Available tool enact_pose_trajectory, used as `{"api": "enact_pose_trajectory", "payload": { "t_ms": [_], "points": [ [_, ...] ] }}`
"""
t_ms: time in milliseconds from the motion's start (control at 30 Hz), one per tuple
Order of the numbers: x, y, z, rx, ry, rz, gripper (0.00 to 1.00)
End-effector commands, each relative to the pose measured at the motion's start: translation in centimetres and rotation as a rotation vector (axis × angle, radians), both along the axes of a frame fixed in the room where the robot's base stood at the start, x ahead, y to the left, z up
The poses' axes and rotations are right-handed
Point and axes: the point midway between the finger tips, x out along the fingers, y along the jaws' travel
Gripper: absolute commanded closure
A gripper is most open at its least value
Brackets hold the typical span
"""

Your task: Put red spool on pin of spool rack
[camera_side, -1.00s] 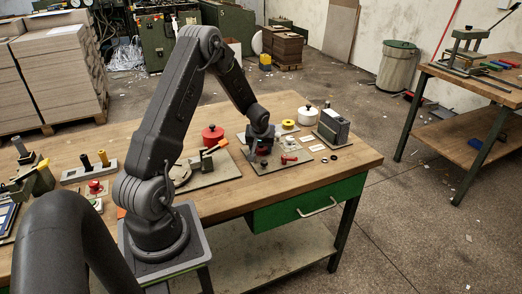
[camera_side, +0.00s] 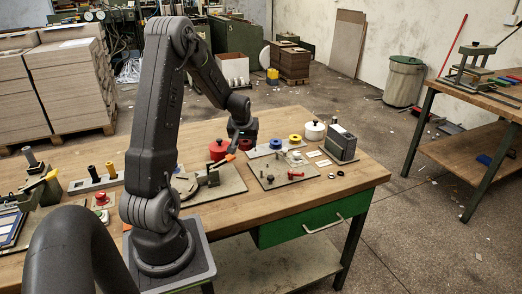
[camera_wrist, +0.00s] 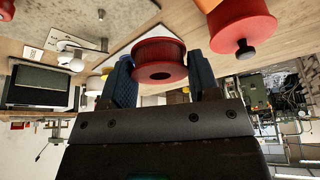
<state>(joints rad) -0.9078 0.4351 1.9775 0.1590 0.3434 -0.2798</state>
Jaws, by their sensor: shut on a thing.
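The red spool (camera_wrist: 160,58) sits between the two blue fingers of my gripper (camera_wrist: 161,78); its flange and dark centre hole face the wrist camera. In the side view, my gripper (camera_side: 241,147) is shut on it above the back of the table, and the spool (camera_side: 245,144) is partly hidden by the fingers. A low pale plate (camera_side: 258,153) bearing a blue spool (camera_side: 276,143) and a yellow spool (camera_side: 295,139) looks like the spool rack. My gripper is at its left end. I cannot make out a free pin there.
A red pot (camera_side: 217,150) with a dark knob stands close to my gripper's left. A white pot (camera_side: 314,131) and a grey box (camera_side: 341,143) stand right of the rack. A grey board (camera_side: 262,178) with small parts lies in front.

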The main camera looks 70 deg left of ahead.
Motion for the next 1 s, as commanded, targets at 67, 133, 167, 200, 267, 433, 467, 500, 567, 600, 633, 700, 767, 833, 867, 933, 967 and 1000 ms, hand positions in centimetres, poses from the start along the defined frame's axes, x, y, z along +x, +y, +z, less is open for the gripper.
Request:
{"api": "enact_pose_trajectory", "payload": {
  "t_ms": [67, 133, 167, 200, 267, 433, 467, 500, 567, 600, 633, 700, 767, 833, 867, 933, 967, 1000],
  "points": [
    [-1.4, 0.5, 0.9, 0.0, -0.002, 0.006, 0.67],
    [-2.2, 0.9, 1.5, 0.001, -0.001, 0.004, 0.67],
    [-2.5, 1.0, 1.6, 0.0, 0.0, 0.003, 0.67],
    [-2.8, 1.1, 1.8, 0.0, 0.0, 0.003, 0.67],
    [-3.1, 1.4, 2.0, 0.0, -0.001, 0.002, 0.67],
    [-1.3, 3.4, 1.6, -0.002, 0.0, -0.005, 0.67],
    [-0.7, 3.9, 1.4, -0.002, 0.0, -0.005, 0.67],
    [0.2, 4.6, 1.1, -0.003, 0.0, -0.006, 0.67],
    [1.6, 5.6, 0.6, -0.004, -0.001, -0.007, 0.67],
    [2.5, 6.3, 0.2, -0.004, -0.001, -0.007, 0.67],
    [3.1, 6.7, -0.1, -0.004, 0.001, -0.008, 0.67],
    [4.5, 7.6, -0.8, -0.004, -0.001, -0.007, 0.67],
    [5.5, 8.2, -1.2, -0.003, 0.0, -0.006, 0.67],
    [6.3, 8.7, -1.7, -0.003, -0.001, -0.004, 0.67],
    [6.6, 8.9, -1.9, -0.004, -0.001, -0.004, 0.67],
    [7.1, 9.1, -2.1, -0.003, 0.0, -0.005, 0.67],
    [7.2, 9.2, -2.2, -0.003, 0.0, -0.005, 0.67],
    [7.3, 9.2, -2.3, -0.003, 0.0, -0.004, 0.67]
  ]
}}
